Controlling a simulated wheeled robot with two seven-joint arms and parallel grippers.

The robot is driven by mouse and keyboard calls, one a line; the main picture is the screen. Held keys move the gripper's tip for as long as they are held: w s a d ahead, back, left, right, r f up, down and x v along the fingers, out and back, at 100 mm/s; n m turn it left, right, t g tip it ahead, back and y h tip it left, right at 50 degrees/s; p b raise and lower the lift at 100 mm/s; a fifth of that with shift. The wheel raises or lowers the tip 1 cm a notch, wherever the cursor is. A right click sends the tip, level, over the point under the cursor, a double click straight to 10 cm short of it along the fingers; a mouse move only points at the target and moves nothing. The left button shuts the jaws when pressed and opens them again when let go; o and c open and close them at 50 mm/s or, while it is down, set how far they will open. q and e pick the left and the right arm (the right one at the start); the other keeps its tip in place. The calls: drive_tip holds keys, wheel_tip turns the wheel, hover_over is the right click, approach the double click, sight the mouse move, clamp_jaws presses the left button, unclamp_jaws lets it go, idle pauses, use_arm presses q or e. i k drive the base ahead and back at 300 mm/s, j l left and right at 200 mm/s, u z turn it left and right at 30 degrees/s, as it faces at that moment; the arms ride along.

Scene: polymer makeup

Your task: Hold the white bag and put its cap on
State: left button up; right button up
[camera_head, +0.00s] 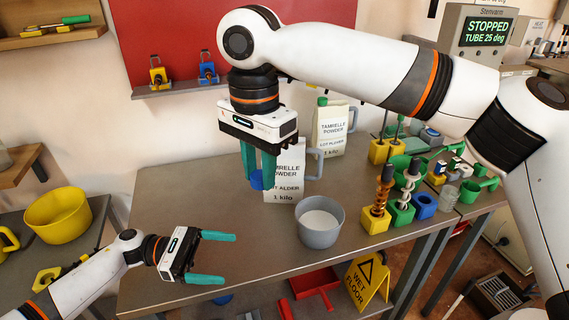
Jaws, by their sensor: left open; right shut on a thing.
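A white bag (287,188) labelled Tamrelle Powder, lot Alder, stands upright on the grey table, with a grey handle on its right. Its top is partly hidden behind my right gripper (257,182). That gripper points down in front of the bag's left side, its green fingers shut on a blue cap (256,180). I cannot tell whether the cap touches the bag. My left gripper (228,259) is open and empty at the table's front left, its fingers pointing right, apart from the bag.
A second white bag (329,132) with a green cap stands behind. A grey bowl (320,234) with white contents sits in front of the white bag. Coloured holders with tools (376,219) crowd the right. The table's left is clear. A yellow wet-floor sign (368,281) stands below.

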sight(289, 187)
drive_tip(key=i, duration=0.95)
